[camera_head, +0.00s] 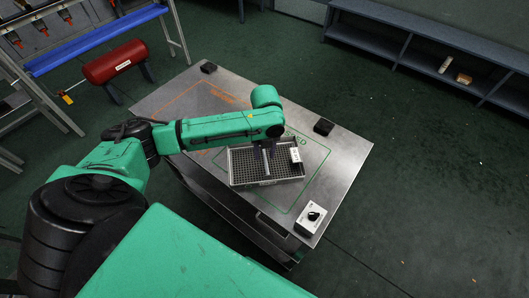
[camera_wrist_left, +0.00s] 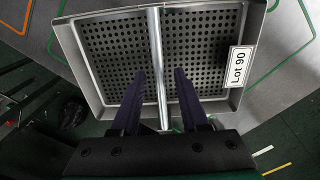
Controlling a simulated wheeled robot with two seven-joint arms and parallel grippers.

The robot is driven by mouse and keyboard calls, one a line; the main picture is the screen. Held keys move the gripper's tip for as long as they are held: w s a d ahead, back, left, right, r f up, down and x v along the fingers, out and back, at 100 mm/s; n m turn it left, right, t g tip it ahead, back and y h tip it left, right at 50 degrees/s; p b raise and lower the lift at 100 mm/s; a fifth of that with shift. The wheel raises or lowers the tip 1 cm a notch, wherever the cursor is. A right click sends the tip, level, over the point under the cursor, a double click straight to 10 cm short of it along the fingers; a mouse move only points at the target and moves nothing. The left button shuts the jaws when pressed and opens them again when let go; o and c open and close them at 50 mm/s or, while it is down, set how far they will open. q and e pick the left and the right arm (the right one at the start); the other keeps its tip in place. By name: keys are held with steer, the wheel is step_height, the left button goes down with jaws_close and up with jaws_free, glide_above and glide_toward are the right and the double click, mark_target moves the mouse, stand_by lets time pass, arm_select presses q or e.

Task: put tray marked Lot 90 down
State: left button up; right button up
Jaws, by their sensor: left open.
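The tray marked Lot 90 (camera_head: 243,167) is a shallow grey metal tray with a perforated floor. It appears to rest flat on the metal table (camera_head: 345,160), inside the green outline. A white label reading "LOT 90" (camera_wrist_left: 237,66) is on its right rim in the left wrist view. A round metal bar (camera_wrist_left: 156,50) runs across its middle. My left gripper (camera_wrist_left: 160,76) is over the tray, fingers apart on either side of the bar and not closed on it. In the head view the left gripper (camera_head: 264,152) points down into the tray. My right gripper is not seen.
An orange outlined area (camera_head: 185,97) lies on the table's far left part. Black blocks (camera_head: 323,126) sit near table edges, and a white box with a black knob (camera_head: 311,217) sits at the near right corner.

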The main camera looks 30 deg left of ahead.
mark_target(265, 153)
arm_select(q)
step_height(265, 153, up, 12)
steer(key=shift+d+f, duration=0.1)
steer(key=shift+f, duration=0.05)
stand_by(0.4)
